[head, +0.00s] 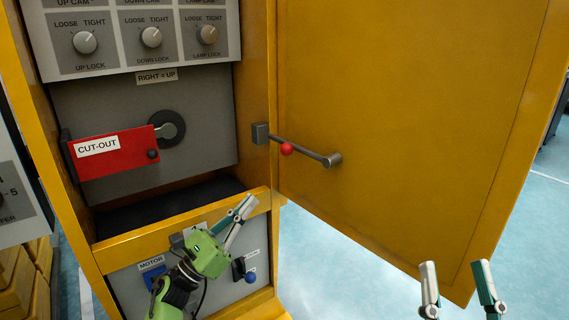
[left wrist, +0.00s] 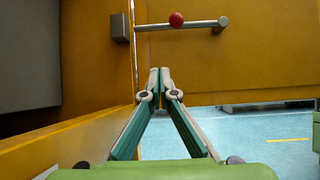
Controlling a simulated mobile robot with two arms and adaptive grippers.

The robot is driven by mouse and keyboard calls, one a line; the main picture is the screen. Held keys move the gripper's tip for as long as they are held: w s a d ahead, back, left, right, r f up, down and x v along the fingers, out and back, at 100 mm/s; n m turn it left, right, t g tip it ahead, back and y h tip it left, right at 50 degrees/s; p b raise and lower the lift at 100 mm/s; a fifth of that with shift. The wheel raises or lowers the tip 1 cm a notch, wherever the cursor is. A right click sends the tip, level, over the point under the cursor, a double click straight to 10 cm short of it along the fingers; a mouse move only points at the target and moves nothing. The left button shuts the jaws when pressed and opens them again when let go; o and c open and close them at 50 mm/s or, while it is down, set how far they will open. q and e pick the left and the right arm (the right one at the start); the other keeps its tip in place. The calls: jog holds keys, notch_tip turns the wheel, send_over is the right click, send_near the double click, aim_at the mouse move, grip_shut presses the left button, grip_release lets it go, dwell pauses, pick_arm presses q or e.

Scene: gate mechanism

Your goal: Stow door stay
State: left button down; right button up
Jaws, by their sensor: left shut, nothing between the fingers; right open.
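The door stay (head: 310,152) is a dark rod with a red ball knob (head: 287,148). It runs from a grey block (head: 260,133) on the cabinet frame to a round pivot on the open yellow door (head: 420,110). In the left wrist view the stay (left wrist: 195,25) lies across the top, with its red knob (left wrist: 176,19). My left gripper (head: 246,204) is shut and empty, below and left of the stay, in front of the cabinet's yellow crossbar. My right gripper (head: 457,264) is open and empty at the lower right, in front of the door's lower edge.
The yellow cabinet holds a panel of knobs (head: 85,42), a red CUT-OUT lever (head: 115,152) and a lower MOTOR panel (head: 130,285). A yellow crossbar (head: 130,244) lies beside my left gripper. Blue floor (head: 330,270) is clear below the door.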

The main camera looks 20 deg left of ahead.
aim_at(291, 149)
pick_arm(q)
jog(key=s+a+r+x, duration=0.1)
jog(key=r+x, duration=0.1)
jog(key=x, duration=1)
jog(key=shift+r, duration=0.3)
pick_arm(e)
jog(key=shift+w+a+f+g, duration=0.15)
jog(key=shift+w+f+g, duration=0.1)
jog(key=shift+f+g, duration=0.25)
pick_arm(q)
jog(key=shift+d, duration=0.15)
pick_arm(e)
jog(key=shift+s, duration=0.1)
